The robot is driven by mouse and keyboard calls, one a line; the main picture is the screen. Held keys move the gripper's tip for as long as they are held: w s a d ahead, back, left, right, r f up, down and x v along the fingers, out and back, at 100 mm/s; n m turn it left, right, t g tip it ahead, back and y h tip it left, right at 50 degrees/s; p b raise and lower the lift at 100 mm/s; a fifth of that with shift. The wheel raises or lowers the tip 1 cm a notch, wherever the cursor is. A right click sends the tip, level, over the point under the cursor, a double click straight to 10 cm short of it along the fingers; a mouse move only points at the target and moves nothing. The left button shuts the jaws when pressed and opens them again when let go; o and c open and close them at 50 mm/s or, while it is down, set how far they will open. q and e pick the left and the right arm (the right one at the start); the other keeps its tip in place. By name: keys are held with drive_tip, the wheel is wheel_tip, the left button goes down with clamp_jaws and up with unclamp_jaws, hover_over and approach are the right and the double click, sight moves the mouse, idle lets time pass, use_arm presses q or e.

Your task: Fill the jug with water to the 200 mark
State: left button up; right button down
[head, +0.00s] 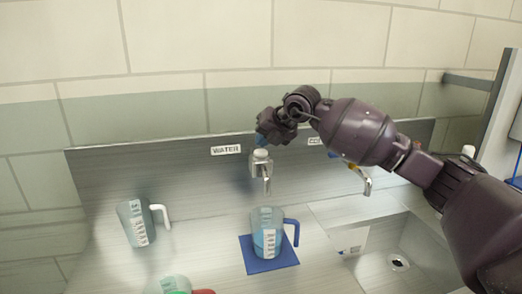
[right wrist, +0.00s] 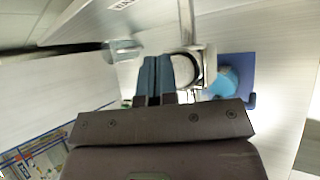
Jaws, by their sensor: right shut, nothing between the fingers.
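A clear jug with a blue handle (head: 266,222) stands upright on a blue mat (head: 262,266) below the water tap (head: 267,170). It holds bluish water and has a white scale; the marks are too small to read. A "WATER" label (head: 226,149) is on the back panel, left of the tap. My right gripper (head: 262,139) is shut and empty, its blue fingertips just above the tap's white knob (head: 261,153); contact cannot be told. In the right wrist view its closed fingers (right wrist: 157,75) are beside the tap (right wrist: 194,62), with the jug (right wrist: 222,82) beyond. My left gripper is out of view.
A jug with a white handle (head: 135,224) stands on the left of the steel counter. A greenish jug with a red handle (head: 172,286) is cut off at the bottom edge. A sink (head: 400,240) lies at the right, with another tap (head: 364,180) behind my right arm.

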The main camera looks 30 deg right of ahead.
sight(263, 150)
drive_tip(key=shift+r, duration=0.35)
drive_tip(key=shift+r+p, duration=0.4)
drive_tip(key=shift+r, duration=0.2)
drive_tip(key=shift+r+p, duration=0.9)
drive_tip(key=shift+r, duration=1)
drive_tip(key=shift+f, duration=0.1)
